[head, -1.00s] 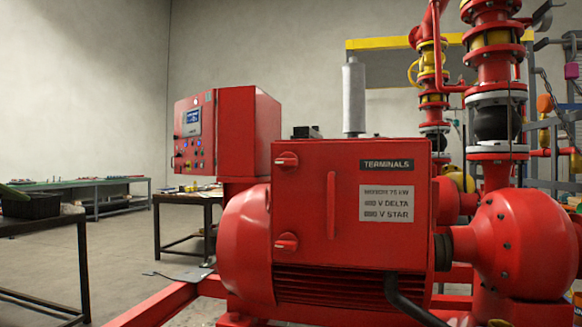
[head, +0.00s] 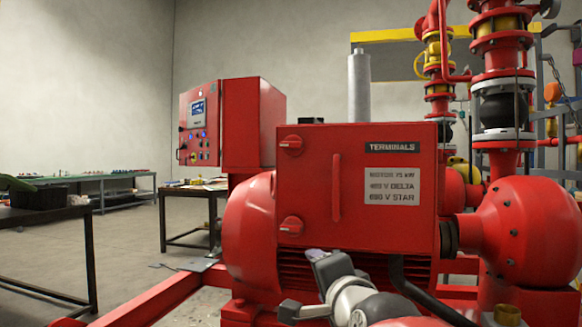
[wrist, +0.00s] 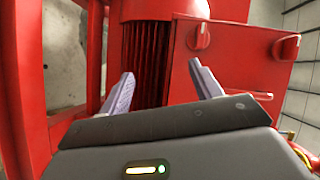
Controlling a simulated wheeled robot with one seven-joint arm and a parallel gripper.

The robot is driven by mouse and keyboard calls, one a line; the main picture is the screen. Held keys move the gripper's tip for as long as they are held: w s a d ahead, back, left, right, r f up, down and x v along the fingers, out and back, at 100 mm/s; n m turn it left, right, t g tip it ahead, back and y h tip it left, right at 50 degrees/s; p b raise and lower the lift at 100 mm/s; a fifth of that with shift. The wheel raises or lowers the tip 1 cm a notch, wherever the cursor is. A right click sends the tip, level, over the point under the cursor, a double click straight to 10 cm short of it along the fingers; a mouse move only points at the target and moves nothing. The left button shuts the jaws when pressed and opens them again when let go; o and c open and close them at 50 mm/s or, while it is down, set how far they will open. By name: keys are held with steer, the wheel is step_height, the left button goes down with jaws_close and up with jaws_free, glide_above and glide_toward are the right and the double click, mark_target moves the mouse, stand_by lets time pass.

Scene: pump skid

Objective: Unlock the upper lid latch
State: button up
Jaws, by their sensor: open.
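The upper lid latch (head: 290,145) is a red knob with a raised lever, at the upper left of the red terminal box lid (head: 390,225). Its lever looks about horizontal. The matching lower latch (head: 291,227) sits below it. In the wrist view, the upper latch (wrist: 287,47) is at the right edge and the lower latch (wrist: 202,36) is nearer the middle. My gripper (wrist: 161,75) is open and empty. Its fingers spread in front of the motor's cooling fins and the box's lower edge, apart from both latches. In the head view my arm's end shows low, below the box.
A vertical red handle (head: 336,188) stands out from the lid. The round motor end (head: 250,235) bulges left of the box. A black cable (head: 405,285) hangs below it. A red control cabinet (head: 232,122) and pump piping (head: 503,100) flank the box.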

steer(key=w+a+r+m+t+b, duration=0.1)
steer(key=w+a+r+m+t, duration=0.4)
steer(key=r+m, duration=0.4)
steer(key=m+t+h+b, duration=0.1)
steer(key=m+t+h, duration=0.4)
steer(key=m+h, duration=0.95)
glide_toward(290, 149)
step_height(290, 149, up, 4)
steer(key=w+d+m+y, duration=0.1)
steer(key=m+y, duration=0.3)
steer(key=shift+n, duration=0.25)
steer(key=p+x, duration=0.3)
steer(key=x, duration=0.4)
steer(key=shift+w+d, duration=0.15)
steer(key=shift+w, duration=0.1)
steer(key=shift+f, duration=0.1)
steer(key=c, duration=1)
